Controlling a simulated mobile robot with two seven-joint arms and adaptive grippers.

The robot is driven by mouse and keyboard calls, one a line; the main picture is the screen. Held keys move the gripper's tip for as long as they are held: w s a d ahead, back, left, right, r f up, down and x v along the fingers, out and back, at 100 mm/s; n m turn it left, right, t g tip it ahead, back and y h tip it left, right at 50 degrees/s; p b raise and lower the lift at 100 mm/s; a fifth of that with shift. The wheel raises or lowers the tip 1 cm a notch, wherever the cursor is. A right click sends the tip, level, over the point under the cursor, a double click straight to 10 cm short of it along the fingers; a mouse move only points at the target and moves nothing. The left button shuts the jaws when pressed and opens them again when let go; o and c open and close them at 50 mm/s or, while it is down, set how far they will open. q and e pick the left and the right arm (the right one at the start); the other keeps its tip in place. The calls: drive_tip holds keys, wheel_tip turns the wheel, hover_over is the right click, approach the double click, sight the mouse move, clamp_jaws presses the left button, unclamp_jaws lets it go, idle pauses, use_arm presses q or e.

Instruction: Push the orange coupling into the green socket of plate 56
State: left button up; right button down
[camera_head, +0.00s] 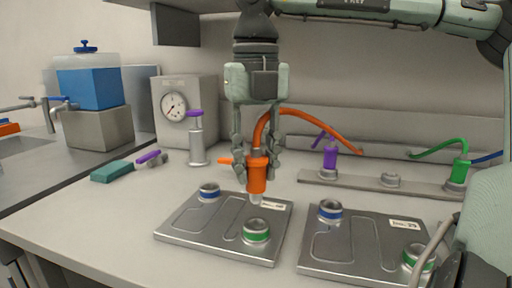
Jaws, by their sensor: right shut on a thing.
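My right gripper (257,160) hangs down in the middle of the view, shut on the orange coupling (256,178). The coupling is upright, its pale tip pointing down, with an orange hose curving off behind to the right. It appears above the left plate (194,233), its tip just behind the green socket (256,231) in the picture and apart from it. That plate also has a blue socket (209,191). Its label (272,206) is partly covered by the coupling and too small to read surely. My left gripper is not in view.
A second plate (340,259) at right has a blue socket (330,212) and a green socket (419,259). Behind it, a rail (360,187) holds purple (330,158) and green (460,171) couplings. A gauge box (185,108) and a teal block (110,172) stand left.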

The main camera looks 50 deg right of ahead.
sight(257, 202)
wheel_tip(257, 202, down, 3)
drive_tip(key=shift+f, duration=0.1)
use_arm(q)
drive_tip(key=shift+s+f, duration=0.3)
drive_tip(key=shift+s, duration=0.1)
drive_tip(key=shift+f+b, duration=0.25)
drive_tip(key=shift+b, duration=0.25)
use_arm(e)
drive_tip(key=shift+f, duration=0.25)
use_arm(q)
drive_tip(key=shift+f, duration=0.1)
use_arm(e)
drive_tip(key=shift+f, duration=0.1)
use_arm(q)
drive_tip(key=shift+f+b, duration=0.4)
drive_tip(key=shift+b, duration=0.1)
use_arm(e)
drive_tip(key=shift+f, duration=0.4)
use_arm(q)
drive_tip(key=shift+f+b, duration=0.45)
use_arm(e)
drive_tip(key=shift+f, duration=0.5)
